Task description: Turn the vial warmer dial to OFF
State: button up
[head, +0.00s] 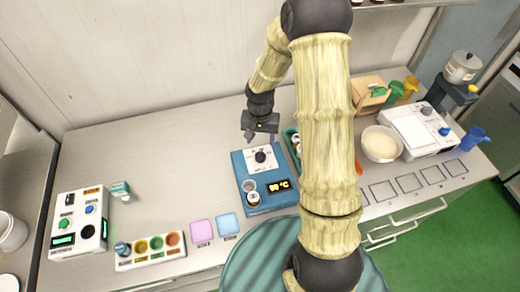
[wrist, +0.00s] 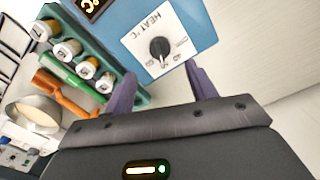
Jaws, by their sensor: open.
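The vial warmer (head: 265,183) is a blue box on the table, with a white dial plate, a lit orange temperature display and two round wells at its front. Its black dial (head: 261,156) sits on the plate; in the wrist view the dial (wrist: 159,47) shows under the words "HEAT °C", with a pale pointer line. The small position labels are too blurred to read. My gripper (head: 261,137) is above the back edge of the warmer, behind the dial. In the wrist view its two purple fingers (wrist: 158,85) are apart and empty, with the dial beyond their tips.
A green rack (wrist: 110,50) of several vials stands right beside the warmer, close to one finger. A white bowl (head: 381,143) and a white scale (head: 418,129) stand farther right. A white control box (head: 78,222) is at left.

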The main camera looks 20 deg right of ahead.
aim_at(260, 153)
notch_tip(260, 153, down, 8)
jog(key=shift+r+p, duration=0.1)
jog(key=shift+p, duration=0.75)
jog(key=c, duration=1)
